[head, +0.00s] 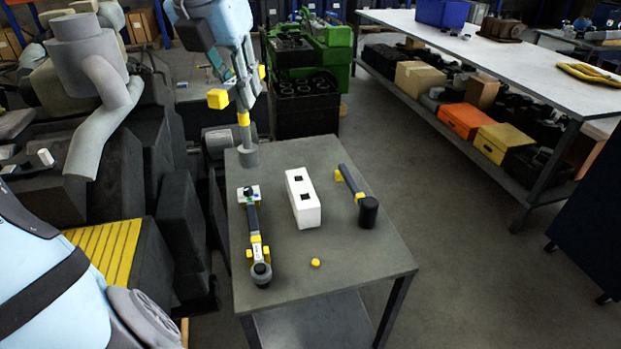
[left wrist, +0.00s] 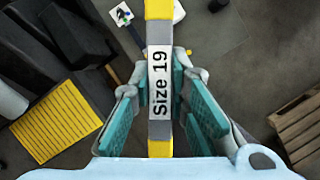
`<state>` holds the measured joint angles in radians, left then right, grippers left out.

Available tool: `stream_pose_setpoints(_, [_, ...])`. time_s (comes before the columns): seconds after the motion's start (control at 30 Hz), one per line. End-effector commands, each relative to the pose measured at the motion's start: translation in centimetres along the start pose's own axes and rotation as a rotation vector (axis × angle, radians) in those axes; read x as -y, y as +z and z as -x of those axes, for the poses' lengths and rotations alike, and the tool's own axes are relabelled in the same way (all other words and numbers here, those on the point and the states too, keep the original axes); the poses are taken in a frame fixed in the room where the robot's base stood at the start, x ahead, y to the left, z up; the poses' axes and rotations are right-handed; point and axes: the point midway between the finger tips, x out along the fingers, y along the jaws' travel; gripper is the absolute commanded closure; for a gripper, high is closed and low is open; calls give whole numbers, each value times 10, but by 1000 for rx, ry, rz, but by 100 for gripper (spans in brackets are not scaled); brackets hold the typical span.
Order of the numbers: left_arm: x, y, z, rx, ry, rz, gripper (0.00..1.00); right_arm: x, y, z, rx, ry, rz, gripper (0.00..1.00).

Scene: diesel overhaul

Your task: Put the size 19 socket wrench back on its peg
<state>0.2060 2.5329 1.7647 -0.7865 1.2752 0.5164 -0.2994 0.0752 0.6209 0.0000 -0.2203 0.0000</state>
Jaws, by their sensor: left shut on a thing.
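My left gripper (head: 243,88) is above the far left corner of the small grey table (head: 340,270). It is shut on the size 19 socket wrench (head: 244,128), which has yellow parts and a grey socket end. The wrench hangs roughly upright, socket end down, in front of the table's far left corner; I cannot tell whether it touches the table. In the left wrist view the teal finger pads (left wrist: 178,90) stand on both sides of the grey and yellow handle, with its "Size 19" label (left wrist: 160,80) readable. No peg is clearly visible. My right gripper is not in view.
On the table are a white block (head: 311,211) with dark square holes, a yellow-banded wrench (head: 253,218), a dark hammer (head: 368,211) and a small yellow cap (head: 315,263). A grey engine (head: 90,60) stands left. A long workbench (head: 500,50) is at right, with clear floor between.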

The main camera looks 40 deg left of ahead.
Motion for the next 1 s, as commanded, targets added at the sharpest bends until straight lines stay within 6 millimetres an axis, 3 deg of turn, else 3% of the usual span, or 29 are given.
stream_pose_setpoints(0.17, [44,0,-87,-10,-159,-374,100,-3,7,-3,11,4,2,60])
stream_pose_setpoints(0.3, [79,-14,-160,-7,-287,-682,100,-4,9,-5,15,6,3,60])
stream_pose_setpoints(0.4, [95,-26,-196,-3,-346,-826,100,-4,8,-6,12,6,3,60])
stream_pose_setpoints(0.67, [106,-37,-229,8,-381,-919,100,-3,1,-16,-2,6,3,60])
stream_pose_setpoints(1.0, [106,-59,-283,8,-380,-918,100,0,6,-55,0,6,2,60])
